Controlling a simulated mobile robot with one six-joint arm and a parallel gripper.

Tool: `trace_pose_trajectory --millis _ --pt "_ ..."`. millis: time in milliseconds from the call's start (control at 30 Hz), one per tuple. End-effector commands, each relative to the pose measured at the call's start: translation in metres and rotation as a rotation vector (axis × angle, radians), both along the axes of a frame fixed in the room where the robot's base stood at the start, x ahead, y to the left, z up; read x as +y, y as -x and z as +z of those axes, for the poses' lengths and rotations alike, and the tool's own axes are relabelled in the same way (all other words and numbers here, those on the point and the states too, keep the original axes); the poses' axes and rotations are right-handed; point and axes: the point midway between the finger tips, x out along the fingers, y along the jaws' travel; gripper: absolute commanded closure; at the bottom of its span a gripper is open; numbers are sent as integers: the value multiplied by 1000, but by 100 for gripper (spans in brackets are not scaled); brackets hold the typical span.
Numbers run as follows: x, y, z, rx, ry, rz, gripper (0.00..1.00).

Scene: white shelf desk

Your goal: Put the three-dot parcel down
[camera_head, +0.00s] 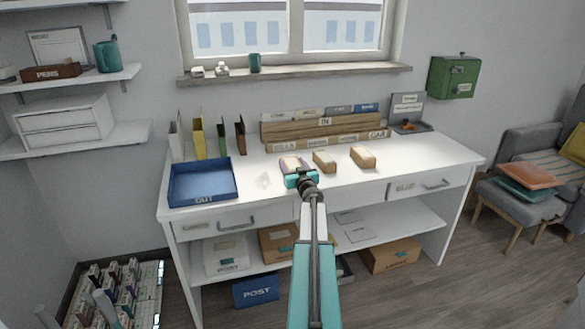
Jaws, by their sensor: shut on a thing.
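My teal gripper (299,177) is over the front middle of the white desk (262,180). It is shut on a small pale parcel (290,162), partly hidden behind the gripper. I cannot tell whether this parcel touches the desk top. Two tan parcels lie to its right: a nearer one (324,161) close beside it and another (363,157) farther right. Dots on the parcels are too small to make out, so I cannot tell which one has three.
A blue OUT tray (203,199) stands at the desk's left. Upright folders (221,136) stand behind it. A wooden IN sorter (325,129) runs along the back. The desk top right of the parcels is clear. Boxes (390,255) sit below.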

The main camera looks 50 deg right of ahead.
Motion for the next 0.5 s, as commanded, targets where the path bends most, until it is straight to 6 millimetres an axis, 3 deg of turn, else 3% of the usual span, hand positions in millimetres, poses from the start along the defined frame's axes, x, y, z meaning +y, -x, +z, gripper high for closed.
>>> trace_pose_trajectory --millis 467,500 --pt "0 0 -4 -1 1 1 70" --pt "0 0 -4 0 0 1 36"
